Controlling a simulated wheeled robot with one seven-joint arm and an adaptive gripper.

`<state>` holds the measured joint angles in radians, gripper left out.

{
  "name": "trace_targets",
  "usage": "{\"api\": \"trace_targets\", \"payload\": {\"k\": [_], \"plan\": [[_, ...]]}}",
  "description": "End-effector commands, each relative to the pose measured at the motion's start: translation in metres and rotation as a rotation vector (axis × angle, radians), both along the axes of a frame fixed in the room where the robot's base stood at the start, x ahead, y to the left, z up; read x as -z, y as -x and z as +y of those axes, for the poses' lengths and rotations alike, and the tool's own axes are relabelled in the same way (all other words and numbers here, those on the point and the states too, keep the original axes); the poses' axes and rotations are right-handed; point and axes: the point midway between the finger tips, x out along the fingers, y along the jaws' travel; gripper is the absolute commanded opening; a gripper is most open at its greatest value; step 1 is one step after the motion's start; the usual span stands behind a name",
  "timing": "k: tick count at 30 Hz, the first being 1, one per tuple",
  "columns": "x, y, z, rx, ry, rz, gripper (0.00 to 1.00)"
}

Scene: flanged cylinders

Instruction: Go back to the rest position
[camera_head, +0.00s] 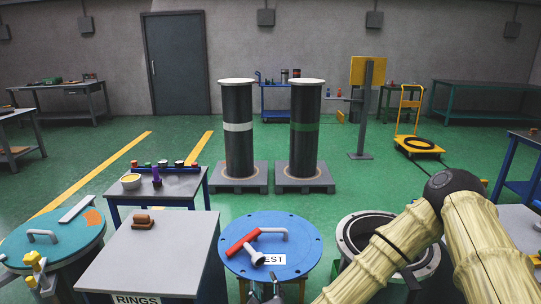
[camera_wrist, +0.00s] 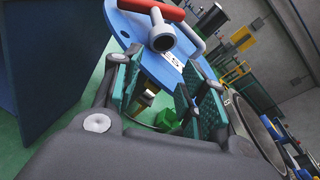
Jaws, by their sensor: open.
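My gripper (camera_wrist: 166,92) is open in the wrist view, its two green-padded fingers spread apart. I see nothing held between them; a small brass-coloured part and a green part show beyond the gap. A blue round lid (camera_head: 292,236) with a partly covered label ending in "EST" lies just beyond the fingertips. A red-handled tool with a pale head (camera_head: 243,243) lies on the lid, beside a grey bar handle (camera_head: 274,230). The tool also shows at the top of the wrist view (camera_wrist: 162,38). In the head view, dark gripper parts (camera_head: 262,294) show at the bottom edge.
A grey box labelled RINGS (camera_head: 160,262) stands left of the lid. An open flanged cylinder (camera_head: 352,243) is to its right, partly behind my pale arm. Two tall dark cylinders (camera_head: 238,145) (camera_head: 304,143) stand on pallets behind.

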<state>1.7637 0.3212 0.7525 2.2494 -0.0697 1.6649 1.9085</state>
Motion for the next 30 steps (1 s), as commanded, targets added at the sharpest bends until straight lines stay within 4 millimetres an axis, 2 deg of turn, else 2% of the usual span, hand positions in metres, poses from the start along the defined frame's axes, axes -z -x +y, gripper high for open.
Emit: {"api": "trace_targets", "payload": {"k": [1,3,8,15,20,24,30], "plan": [[0.021,0.012,0.001,-0.054,0.103,0.035,0.42],[0.049,0.029,0.0,-0.138,0.257,0.08,0.42],[0.11,0.073,-0.011,-0.35,0.592,0.17,0.42],[0.188,0.149,-0.048,-0.723,1.05,0.266,0.42],[0.227,0.203,-0.087,-1.006,1.31,0.303,0.42],[0.251,0.251,-0.127,-1.279,1.5,0.317,0.42],[0.267,0.314,-0.188,-1.681,1.686,0.301,0.42]]}}
